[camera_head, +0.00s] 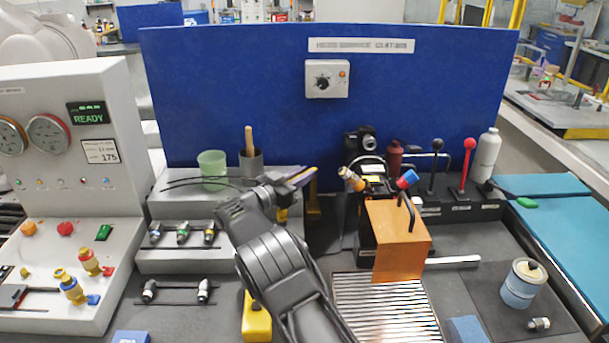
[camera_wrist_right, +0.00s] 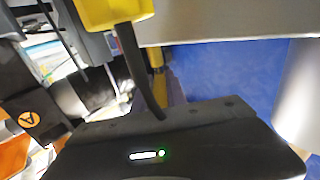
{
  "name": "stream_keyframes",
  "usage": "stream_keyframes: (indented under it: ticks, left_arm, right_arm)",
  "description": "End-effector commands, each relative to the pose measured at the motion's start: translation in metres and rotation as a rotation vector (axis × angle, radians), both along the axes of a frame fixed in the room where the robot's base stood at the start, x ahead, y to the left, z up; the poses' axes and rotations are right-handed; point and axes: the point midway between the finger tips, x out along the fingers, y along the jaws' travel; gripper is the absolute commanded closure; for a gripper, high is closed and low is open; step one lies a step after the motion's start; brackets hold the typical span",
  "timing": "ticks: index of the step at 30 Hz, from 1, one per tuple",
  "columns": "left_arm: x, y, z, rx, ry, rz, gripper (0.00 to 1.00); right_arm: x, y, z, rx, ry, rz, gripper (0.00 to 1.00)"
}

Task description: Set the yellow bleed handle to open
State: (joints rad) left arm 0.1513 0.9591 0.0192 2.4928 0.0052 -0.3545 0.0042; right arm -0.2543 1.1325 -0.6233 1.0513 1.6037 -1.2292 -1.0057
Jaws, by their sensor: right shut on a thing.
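My right gripper (camera_head: 292,180) reaches up from the bottom of the head view to the gap between the grey racks and the pump unit. It is shut on what looks like the yellow bleed handle (camera_head: 283,214), which shows just below the jaws, largely hidden by them. In the right wrist view the yellow handle (camera_wrist_right: 115,10) is at the top edge, partly cut off, with a dark bar running down from it. How far the handle is turned cannot be told. My left gripper is not in view.
An orange block (camera_head: 398,235) stands right of my arm, before hose fittings. Black and red levers (camera_head: 466,165) stand behind it. A grey rack (camera_head: 180,245) with fittings is left. A blue panel (camera_head: 230,90) closes the back. A yellow block (camera_head: 256,318) lies beside my forearm.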

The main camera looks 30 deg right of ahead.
Motion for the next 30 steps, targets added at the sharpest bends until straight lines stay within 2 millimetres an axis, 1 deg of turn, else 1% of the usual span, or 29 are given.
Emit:
stream_keyframes:
  ticks: [1, 2, 9, 17, 20, 23, 30]
  left_arm:
    - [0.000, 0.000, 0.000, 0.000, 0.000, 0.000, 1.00]
    - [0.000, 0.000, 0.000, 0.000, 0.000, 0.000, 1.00]
    - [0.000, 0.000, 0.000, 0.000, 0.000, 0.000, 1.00]
    - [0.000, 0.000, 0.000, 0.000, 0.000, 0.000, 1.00]
    - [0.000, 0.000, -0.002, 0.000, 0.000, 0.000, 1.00]
    - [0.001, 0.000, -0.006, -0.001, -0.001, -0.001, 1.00]
    - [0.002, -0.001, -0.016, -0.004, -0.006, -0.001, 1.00]
  right_arm:
    - [0.000, -0.001, 0.003, -0.006, -0.002, 0.000, 1.00]
    - [0.000, -0.001, 0.003, -0.006, -0.002, 0.000, 0.80]
    - [0.000, -0.001, 0.002, -0.004, -0.002, 0.000, 0.61]
    - [0.000, 0.000, 0.001, -0.002, -0.001, 0.000, 0.61]
    - [-0.001, 0.005, 0.000, -0.002, -0.001, 0.001, 0.61]
    - [-0.003, 0.015, 0.000, 0.000, -0.003, 0.002, 0.61]
    - [-0.013, 0.054, -0.001, -0.001, -0.002, 0.002, 0.61]
